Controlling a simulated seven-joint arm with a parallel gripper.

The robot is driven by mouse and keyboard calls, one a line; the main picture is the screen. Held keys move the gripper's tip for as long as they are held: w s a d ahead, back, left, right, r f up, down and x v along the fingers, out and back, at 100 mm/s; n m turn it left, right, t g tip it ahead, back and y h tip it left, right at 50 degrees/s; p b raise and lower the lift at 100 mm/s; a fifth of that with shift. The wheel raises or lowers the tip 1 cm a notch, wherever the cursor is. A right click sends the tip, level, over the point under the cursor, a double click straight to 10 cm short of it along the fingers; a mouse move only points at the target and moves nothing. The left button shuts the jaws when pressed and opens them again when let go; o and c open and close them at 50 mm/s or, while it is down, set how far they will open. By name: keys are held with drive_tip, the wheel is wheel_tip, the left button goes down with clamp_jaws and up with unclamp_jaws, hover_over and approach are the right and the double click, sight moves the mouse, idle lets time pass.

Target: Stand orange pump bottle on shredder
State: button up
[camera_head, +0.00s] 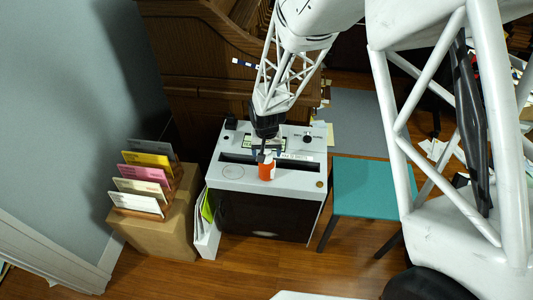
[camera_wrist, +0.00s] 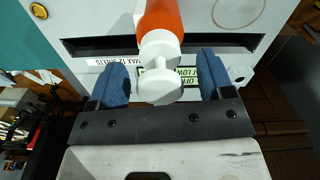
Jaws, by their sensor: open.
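The orange pump bottle (camera_head: 267,172), with a white pump top, appears upright on the light grey top of the shredder (camera_head: 233,183), near its front edge. In the wrist view the orange body (camera_wrist: 161,17) is at the top and the white pump head (camera_wrist: 160,82) points toward my palm. My gripper (camera_head: 265,148) is just above and behind the bottle. In the wrist view my gripper (camera_wrist: 162,78) is open, with a blue finger on each side of the pump head and gaps between. The bottle's base contact is not clear.
A cardboard box (camera_head: 160,237) with a rack of coloured cards (camera_head: 148,176) stands left of the shredder. A teal-topped stool or table (camera_head: 372,187) is on the right. A dark wooden cabinet (camera_head: 190,60) stands behind.

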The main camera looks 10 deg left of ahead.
drive_tip(key=shift+r, duration=2.9)
drive_tip(key=shift+d+r, duration=0.2)
drive_tip(key=shift+r, duration=0.05)
drive_tip(key=s+d+r+m+t, duration=0.1)
drive_tip(key=s+d+r, duration=0.3)
drive_tip(key=d+r, duration=0.45)
drive_tip(key=s+d+r, duration=0.4)
drive_tip(key=d+r, duration=0.3)
drive_tip(key=r, duration=0.3)
drive_tip(key=s+d+r, duration=0.3)
drive_tip(key=s, duration=0.3)
drive_tip(key=s+d+r+t, duration=0.1)
drive_tip(key=s+d+r, duration=0.2)
drive_tip(key=s, duration=0.3)
drive_tip(key=s+d+r+m, duration=0.1)
drive_tip(key=s+d+r, duration=0.2)
drive_tip(key=s+d, duration=0.2)
drive_tip(key=shift+s+d+r+t, duration=0.3)
drive_tip(key=shift+s+r, duration=0.1)
drive_tip(key=shift+s, duration=0.55)
